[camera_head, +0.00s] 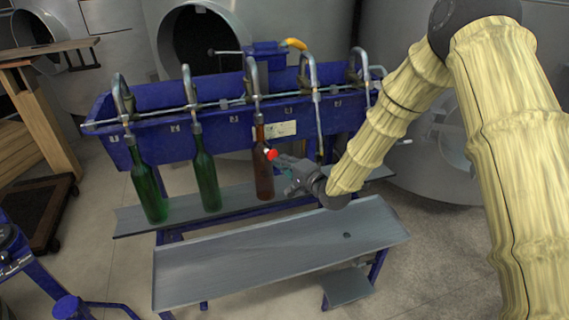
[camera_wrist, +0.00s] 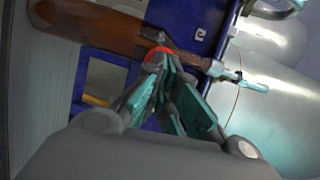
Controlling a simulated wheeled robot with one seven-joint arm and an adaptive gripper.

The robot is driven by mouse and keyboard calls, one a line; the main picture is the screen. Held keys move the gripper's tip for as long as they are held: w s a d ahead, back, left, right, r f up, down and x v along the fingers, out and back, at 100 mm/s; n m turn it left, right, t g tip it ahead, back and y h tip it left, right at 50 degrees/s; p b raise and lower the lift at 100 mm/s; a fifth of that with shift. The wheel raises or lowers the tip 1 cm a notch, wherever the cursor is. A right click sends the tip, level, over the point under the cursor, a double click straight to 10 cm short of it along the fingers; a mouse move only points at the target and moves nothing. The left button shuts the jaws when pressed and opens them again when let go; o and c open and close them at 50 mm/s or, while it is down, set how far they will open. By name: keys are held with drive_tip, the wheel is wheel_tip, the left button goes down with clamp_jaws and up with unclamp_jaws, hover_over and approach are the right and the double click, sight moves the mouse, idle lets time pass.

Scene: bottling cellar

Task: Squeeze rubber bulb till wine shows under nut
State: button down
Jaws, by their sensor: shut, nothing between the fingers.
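A brown bottle (camera_head: 264,165) stands upright on the shelf under the third spout (camera_head: 254,85) of the blue filler. In the wrist view the bottle (camera_wrist: 95,28) lies across the top, its neck pointing right to a grey fitting (camera_wrist: 222,72). My gripper (camera_head: 277,158) is at the right side of the bottle's neck, its fingers shut. A small red piece (camera_head: 271,154) shows at the fingertips; it also shows in the wrist view (camera_wrist: 158,52) over my gripper (camera_wrist: 162,62). I cannot tell whether it is the rubber bulb or part of the fingers. Wine under a nut cannot be made out.
Two green bottles (camera_head: 146,185) (camera_head: 206,175) stand under the spouts to the left. The blue trough (camera_head: 160,148) runs behind. A bare grey tray (camera_head: 270,262) lies in front, below my gripper. Large steel tanks (camera_head: 205,40) stand behind; a wooden stand (camera_head: 45,115) is at left.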

sight(275, 156)
drive_tip(key=shift+x, duration=1.5)
idle(0.4)
drive_tip(key=shift+s+d+r, duration=0.1)
drive_tip(key=shift+s+d, duration=0.2)
drive_tip(key=shift+s, duration=0.1)
drive_tip(key=shift+w+a, duration=0.25)
drive_tip(key=shift+w, duration=0.05)
idle(1.9)
drive_tip(key=shift+s+d, duration=0.25)
drive_tip(key=shift+w+a, duration=0.4)
drive_tip(key=shift+w, duration=0.1)
idle(1.4)
drive_tip(key=shift+s+d, duration=0.1)
drive_tip(key=shift+s, duration=0.05)
drive_tip(key=shift+v, duration=0.8)
idle(0.4)
